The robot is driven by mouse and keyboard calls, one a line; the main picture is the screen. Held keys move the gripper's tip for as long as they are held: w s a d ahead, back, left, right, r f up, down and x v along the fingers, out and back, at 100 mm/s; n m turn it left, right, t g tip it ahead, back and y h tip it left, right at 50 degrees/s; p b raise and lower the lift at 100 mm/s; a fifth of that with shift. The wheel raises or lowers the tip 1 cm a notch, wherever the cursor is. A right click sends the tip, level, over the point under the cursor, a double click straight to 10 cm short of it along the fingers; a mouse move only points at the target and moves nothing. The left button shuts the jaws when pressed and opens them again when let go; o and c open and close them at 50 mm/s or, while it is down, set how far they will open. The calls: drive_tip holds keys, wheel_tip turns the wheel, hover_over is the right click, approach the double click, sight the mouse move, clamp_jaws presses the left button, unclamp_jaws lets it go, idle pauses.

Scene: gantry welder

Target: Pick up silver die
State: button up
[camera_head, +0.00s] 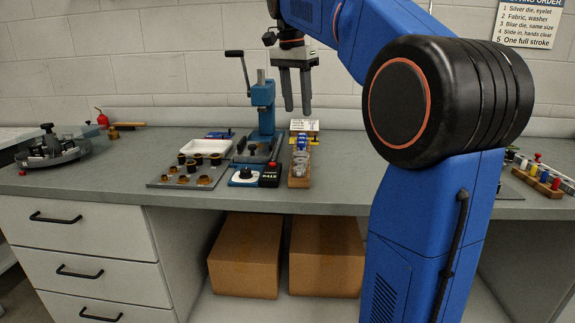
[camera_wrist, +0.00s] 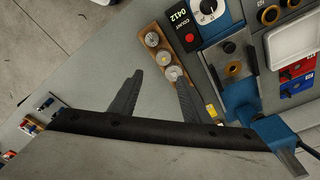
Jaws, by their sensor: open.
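Round silver pieces stand in a row in a narrow wooden rack (camera_head: 299,182) on the bench. Blue pieces (camera_head: 302,143) show toward the rack's back in the head view. My gripper (camera_head: 297,111) is open and empty, pointing down above the bench near the rack. In the wrist view my gripper's fingers (camera_wrist: 160,76) spread near the rack, one overlapping its near end.
Further left are a white tray (camera_head: 205,147) and a plate with several brass rings (camera_head: 160,182). Bench right of the rack looks clear.

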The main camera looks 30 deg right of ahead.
sight(300, 159)
drive_tip(key=shift+m, duration=0.3)
drive_tip(key=f, duration=0.5)
drive_tip(key=w+d+f, duration=0.1)
drive_tip(key=f, duration=0.5)
drive_tip(key=d+f, duration=0.1)
drive_tip(key=f, duration=0.4)
drive_tip(key=shift+w+d+f, duration=0.15)
drive_tip(key=shift+w+f, duration=0.2)
drive_tip(key=shift+w, duration=0.05)
drive_tip(key=c, duration=1)
drive_tip(key=shift+c, duration=0.2)
drive_tip(key=shift+r, duration=0.15)
